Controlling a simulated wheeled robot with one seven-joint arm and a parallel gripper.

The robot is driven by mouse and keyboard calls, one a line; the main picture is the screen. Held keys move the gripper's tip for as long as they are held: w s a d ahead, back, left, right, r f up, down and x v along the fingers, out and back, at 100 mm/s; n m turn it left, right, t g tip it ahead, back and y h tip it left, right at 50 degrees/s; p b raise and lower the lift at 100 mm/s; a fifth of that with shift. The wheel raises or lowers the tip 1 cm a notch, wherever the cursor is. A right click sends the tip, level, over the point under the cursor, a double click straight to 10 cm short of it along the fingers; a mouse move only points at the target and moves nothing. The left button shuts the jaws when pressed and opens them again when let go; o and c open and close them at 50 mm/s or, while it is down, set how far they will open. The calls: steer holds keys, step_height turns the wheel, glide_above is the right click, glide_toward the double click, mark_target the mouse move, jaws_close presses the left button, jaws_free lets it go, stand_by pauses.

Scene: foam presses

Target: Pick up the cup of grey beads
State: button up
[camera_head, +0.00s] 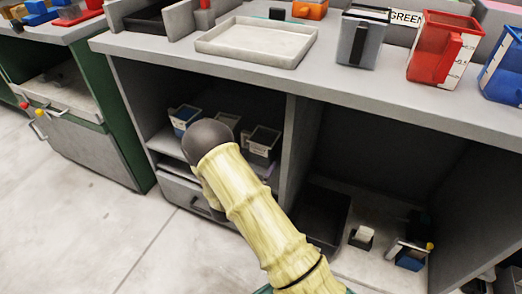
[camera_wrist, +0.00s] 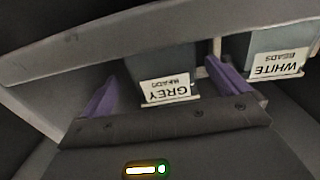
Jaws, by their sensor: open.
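The cup of grey beads (camera_wrist: 163,62) is a dark grey container with a white label reading GREY BEADS, upside down in the wrist view. My gripper (camera_wrist: 161,72) is open, with one purple finger to each side of this cup in the picture. A gap shows between the label and each finger. I cannot tell how deep the fingers reach along the cup. The beads are not visible. In the head view my arm hides the gripper at the lower-left cabinet bay, and I cannot tell which cup there is the grey one.
The cup of white beads (camera_wrist: 277,66) stands close to the right finger in the wrist view. Small cups (camera_head: 263,143) stand on the shelf under the counter (camera_head: 420,108). A divider (camera_head: 296,140) bounds the bay. A tray (camera_head: 257,42) and red bin (camera_head: 438,52) are on top.

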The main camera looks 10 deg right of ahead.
mark_target(258, 156)
steer(key=shift+w+d+f, duration=0.1)
steer(key=shift+w+d, duration=0.05)
steer(key=shift+w, duration=0.05)
steer(key=b+x, duration=0.3)
steer(key=x, duration=0.1)
steer(key=shift+w+d, duration=0.15)
steer(key=shift+w, duration=0.15)
stand_by(0.3)
steer(key=c, duration=0.9)
steer(key=shift+r, duration=0.2)
steer(key=shift+p, duration=0.3)
